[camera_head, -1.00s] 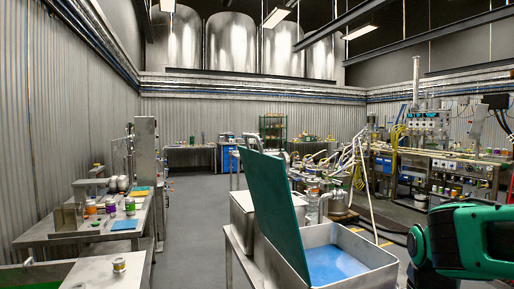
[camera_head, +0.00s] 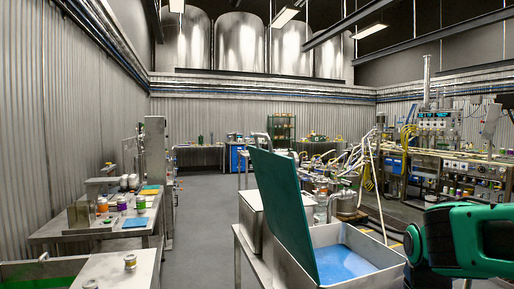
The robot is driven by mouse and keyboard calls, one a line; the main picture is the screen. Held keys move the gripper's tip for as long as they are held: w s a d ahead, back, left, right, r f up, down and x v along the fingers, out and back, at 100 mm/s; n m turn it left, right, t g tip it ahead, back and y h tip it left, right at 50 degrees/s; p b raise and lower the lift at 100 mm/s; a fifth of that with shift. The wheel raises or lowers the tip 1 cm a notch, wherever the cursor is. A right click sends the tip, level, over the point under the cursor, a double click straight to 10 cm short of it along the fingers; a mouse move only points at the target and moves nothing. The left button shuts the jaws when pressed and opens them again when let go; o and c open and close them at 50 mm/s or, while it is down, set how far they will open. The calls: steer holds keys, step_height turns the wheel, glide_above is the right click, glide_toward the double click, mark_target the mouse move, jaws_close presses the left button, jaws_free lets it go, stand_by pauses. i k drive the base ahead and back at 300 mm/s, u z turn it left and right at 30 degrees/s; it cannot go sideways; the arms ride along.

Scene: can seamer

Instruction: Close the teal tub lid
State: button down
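The teal tub lid (camera_head: 282,208) stands open, tilted back to the left, above a metal tub (camera_head: 370,278). The tub's inside is open to view and its floor (camera_head: 342,262) is blue. My green and black arm shows at the right edge, to the right of the tub and apart from the lid. My gripper is out of view.
A second metal box (camera_head: 250,212) stands behind the lid on the same stand. At left are metal tables with small cans (camera_head: 130,262) and a blue mat (camera_head: 135,222). Machinery with hoses (camera_head: 440,150) fills the back right. Open floor (camera_head: 205,215) lies between.

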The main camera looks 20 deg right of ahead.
mark_target(277, 181)
steer(key=z, duration=1.9)
steer(key=k, duration=1.25)
steer(key=u, duration=1.8)
steer(key=i, duration=0.55)
